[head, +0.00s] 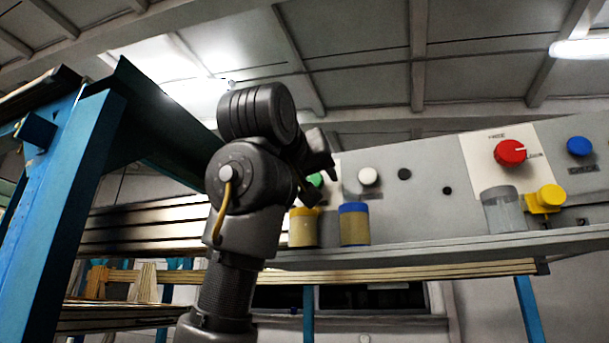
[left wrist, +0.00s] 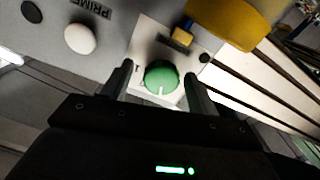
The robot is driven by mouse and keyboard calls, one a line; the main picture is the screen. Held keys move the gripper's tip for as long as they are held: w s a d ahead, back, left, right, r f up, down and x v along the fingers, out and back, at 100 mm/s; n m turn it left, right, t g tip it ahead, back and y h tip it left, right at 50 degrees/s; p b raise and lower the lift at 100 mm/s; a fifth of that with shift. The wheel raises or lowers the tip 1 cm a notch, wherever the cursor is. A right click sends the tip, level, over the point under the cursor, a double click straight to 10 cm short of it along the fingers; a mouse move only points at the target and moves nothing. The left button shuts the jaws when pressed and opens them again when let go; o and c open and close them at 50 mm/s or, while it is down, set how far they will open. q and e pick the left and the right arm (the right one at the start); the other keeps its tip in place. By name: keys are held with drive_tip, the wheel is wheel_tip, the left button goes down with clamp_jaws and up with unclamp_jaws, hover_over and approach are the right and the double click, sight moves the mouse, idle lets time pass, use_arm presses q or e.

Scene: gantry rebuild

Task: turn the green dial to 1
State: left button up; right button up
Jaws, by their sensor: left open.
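The green dial (head: 316,180) is on the grey panel, mostly hidden behind my left gripper in the head view. In the left wrist view the green dial (left wrist: 161,77) is round with a small white pointer mark, on a pale plate (left wrist: 150,40). My left gripper (head: 318,178) is open, and it also shows in the left wrist view (left wrist: 158,82). Its two fingers stand on either side of the dial, with gaps that look small; I cannot tell whether they touch it. A mark like a 1 shows on the plate left of the dial. My right gripper is not in view.
Jars with yellow (head: 303,228) and blue (head: 354,224) tops stand on the ledge below. A blue post (head: 60,200) rises at left.

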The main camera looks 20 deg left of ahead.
use_arm(q)
drive_tip(key=shift+s+a, duration=0.1)
drive_tip(key=c, duration=0.9)
drive_tip(key=shift+c, duration=0.4)
drive_tip(key=shift+n, duration=0.3)
drive_tip(key=n+b, duration=0.2)
drive_tip(key=n, duration=0.1)
drive_tip(key=shift+f, duration=0.1)
drive_tip(key=shift+n+b, duration=1.1)
drive_tip(key=shift+n, duration=1.6)
drive_tip(key=shift+r, duration=0.2)
